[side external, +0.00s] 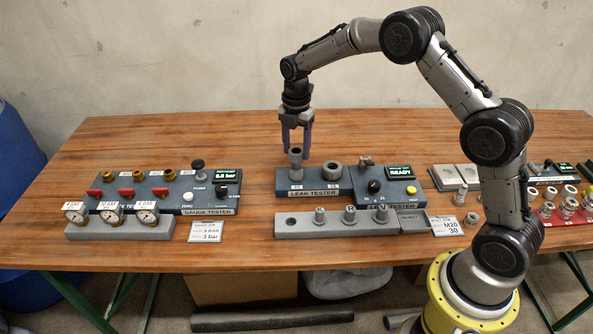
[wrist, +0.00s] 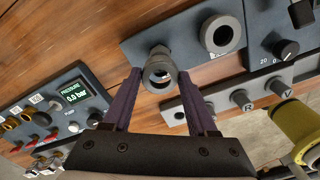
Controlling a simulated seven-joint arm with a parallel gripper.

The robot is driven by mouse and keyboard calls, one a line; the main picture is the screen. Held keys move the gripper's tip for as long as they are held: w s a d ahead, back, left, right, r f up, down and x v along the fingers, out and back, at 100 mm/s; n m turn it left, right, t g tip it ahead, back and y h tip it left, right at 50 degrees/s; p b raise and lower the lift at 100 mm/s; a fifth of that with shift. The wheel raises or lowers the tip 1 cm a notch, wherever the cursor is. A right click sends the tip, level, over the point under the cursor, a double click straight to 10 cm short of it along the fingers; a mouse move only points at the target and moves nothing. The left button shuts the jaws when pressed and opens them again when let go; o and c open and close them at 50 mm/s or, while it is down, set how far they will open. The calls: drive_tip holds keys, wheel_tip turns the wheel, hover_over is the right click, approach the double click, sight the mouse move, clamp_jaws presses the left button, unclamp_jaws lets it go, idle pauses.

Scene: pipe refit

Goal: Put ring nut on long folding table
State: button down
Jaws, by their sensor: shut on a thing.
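My gripper (side external: 296,151) points straight down over the left station of the leak tester (side external: 320,182). Its two purple fingers are shut on a grey, hollow ring-shaped piece, which I take to be the ring nut (side external: 295,159). In the wrist view the ring nut (wrist: 159,72) sits between the fingertips (wrist: 160,75), its open bore facing the camera. It is at the left station, upright; I cannot tell whether it touches what is under it. The long folding table (side external: 262,118) has a brown wood top under all the equipment.
A second grey ring (side external: 332,171) sits on the leak tester to the right. A grey rack with pegs (side external: 320,222) lies in front. The gauge tester (side external: 205,193) is at left. Bare wood shows behind the testers and between them. More fittings (side external: 560,207) stand at right.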

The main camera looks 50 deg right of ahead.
drive_tip(key=shift+r, duration=0.3)
